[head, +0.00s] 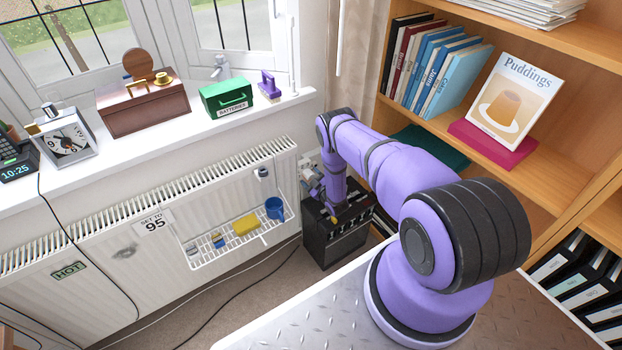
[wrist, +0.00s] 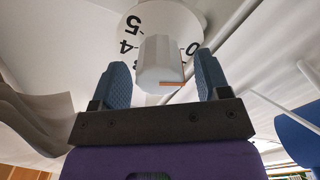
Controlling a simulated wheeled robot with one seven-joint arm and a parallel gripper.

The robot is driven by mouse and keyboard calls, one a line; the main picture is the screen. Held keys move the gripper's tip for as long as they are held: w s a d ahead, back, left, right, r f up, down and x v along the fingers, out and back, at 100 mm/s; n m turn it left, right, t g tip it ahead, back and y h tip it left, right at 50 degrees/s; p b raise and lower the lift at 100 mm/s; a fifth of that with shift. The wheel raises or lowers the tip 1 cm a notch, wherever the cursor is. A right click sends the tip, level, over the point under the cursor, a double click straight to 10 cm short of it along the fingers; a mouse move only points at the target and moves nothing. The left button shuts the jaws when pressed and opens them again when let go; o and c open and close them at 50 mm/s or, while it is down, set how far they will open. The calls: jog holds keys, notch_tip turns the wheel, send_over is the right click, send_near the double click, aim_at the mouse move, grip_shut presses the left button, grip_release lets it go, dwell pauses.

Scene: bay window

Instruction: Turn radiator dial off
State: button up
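The radiator dial is a pale faceted knob (wrist: 158,58) in front of a round white scale plate (wrist: 190,14) with black numbers, 5 and 4 on the left and 0 on the right. An orange-brown mark shows on the knob's lower right, near the 0 side. My gripper (wrist: 161,72) is open, with a blue pad on either side of the knob and a small gap visible at each. In the head view my gripper (head: 315,182) is at the right end of the white radiator (head: 105,268), where my arm and gripper largely hide the dial.
A dark box (head: 340,242) stands on the floor just below my gripper. A wire rack (head: 213,262) with a blue mug (head: 275,208) and a yellow sponge (head: 246,224) hangs on the radiator to the left. A bookshelf (head: 560,185) stands close on the right.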

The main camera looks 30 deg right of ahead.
jog(key=s, duration=1)
jog(key=shift+s+d, duration=0.2)
jog(key=shift+s, duration=0.2)
jog(key=shift+s+a, duration=0.1)
